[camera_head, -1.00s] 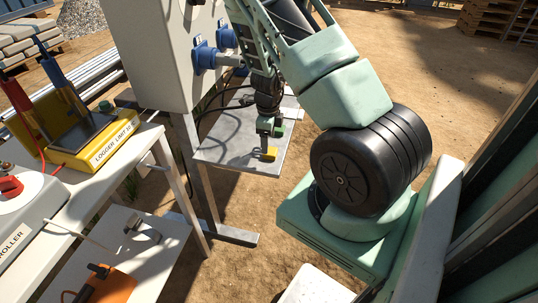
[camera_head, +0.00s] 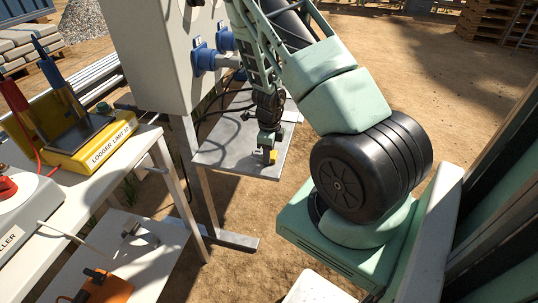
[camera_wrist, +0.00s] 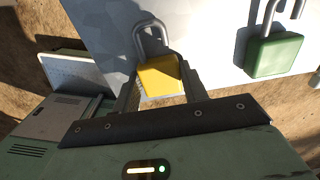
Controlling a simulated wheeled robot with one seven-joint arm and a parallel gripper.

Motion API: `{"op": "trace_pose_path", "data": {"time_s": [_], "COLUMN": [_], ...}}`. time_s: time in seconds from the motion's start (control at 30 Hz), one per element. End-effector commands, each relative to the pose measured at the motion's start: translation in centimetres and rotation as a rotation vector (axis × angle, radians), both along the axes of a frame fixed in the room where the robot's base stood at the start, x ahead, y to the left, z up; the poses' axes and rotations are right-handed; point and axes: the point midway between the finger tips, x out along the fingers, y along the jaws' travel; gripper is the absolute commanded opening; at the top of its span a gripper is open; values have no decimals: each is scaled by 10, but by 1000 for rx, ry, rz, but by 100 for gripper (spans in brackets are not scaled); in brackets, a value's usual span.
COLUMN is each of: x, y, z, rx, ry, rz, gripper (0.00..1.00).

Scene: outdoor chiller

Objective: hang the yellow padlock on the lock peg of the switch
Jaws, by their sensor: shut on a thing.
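The yellow padlock (camera_wrist: 158,76) stands between the two fingers of my gripper (camera_wrist: 160,88) in the wrist view, its grey shackle pointing away from the palm. My gripper is shut on its body. In the head view my gripper (camera_head: 268,147) points down low over the grey shelf, with a bit of the yellow padlock (camera_head: 272,157) showing at its tip. I cannot tell whether the padlock still touches the shelf. The switch and its lock peg are not clearly seen; only a dark part (camera_head: 194,3) of the cabinet's front shows at the top edge.
A green padlock (camera_wrist: 274,54) lies on the shelf (camera_head: 222,160), right of the yellow one in the wrist view. The cabinet (camera_head: 150,50) with blue sockets (camera_head: 204,58) and black cables rises behind. A table with a yellow logger (camera_head: 95,145) stands left. Sandy ground lies right.

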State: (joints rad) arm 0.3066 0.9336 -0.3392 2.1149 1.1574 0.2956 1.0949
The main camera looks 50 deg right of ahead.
Motion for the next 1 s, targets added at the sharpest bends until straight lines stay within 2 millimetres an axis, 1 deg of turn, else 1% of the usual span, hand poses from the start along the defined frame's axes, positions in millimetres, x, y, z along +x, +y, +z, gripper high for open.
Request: {"op": "trace_pose_path", "data": {"time_s": [0.07,0.17,0.4,0.5,0.6,0.73,1.0], "x": [0,1,1,1,1,1,0], "y": [0,0,0,0,0,0,0], "z": [3,14,62,79,92,99,100], "rx": [-1,-1,-3,-1,0,0,0], "ry": [-1,-2,-3,-3,-2,-1,-1], "rz": [0,1,2,1,1,2,0], "gripper": [18,18,18,18,18,18,18]}}
